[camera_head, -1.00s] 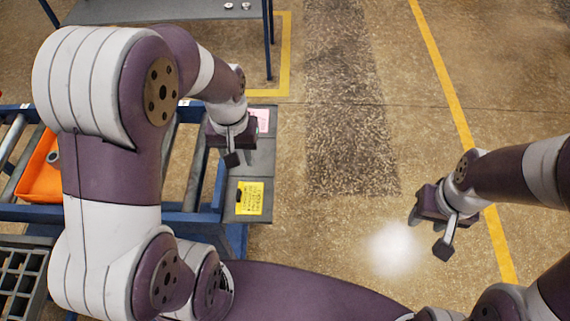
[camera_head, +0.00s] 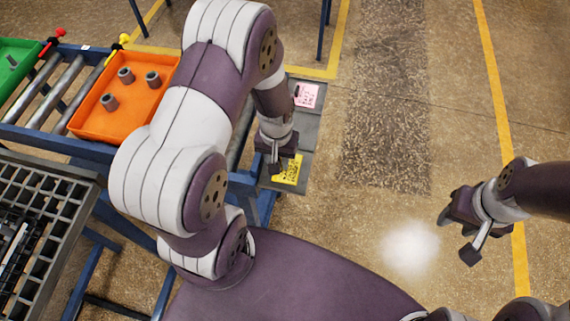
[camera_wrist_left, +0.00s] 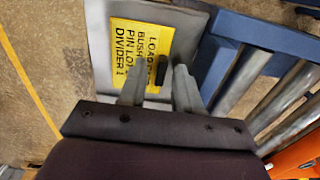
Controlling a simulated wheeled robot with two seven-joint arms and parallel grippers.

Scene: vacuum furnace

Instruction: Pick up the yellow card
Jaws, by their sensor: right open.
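The yellow card (camera_head: 292,170) lies on a grey panel (camera_head: 310,130) at the end of the roller conveyor. In the left wrist view the card (camera_wrist_left: 150,42) carries black printed text, and a small black piece (camera_wrist_left: 162,70) stands at its edge. My left gripper (camera_head: 276,166) is over the card's left part. Its two fingers (camera_wrist_left: 157,85) are apart, with the card's edge and the black piece showing between them. Whether they touch the card I cannot tell. My right gripper (camera_head: 459,238) is open and empty, over the floor at the right.
A pink card (camera_head: 306,95) lies on the same panel, farther back. An orange tray (camera_head: 126,125) with grey cylinders and a green tray (camera_head: 12,60) sit on the conveyor. A grey divided crate (camera_head: 45,200) is at lower left. The floor right of the panel is clear.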

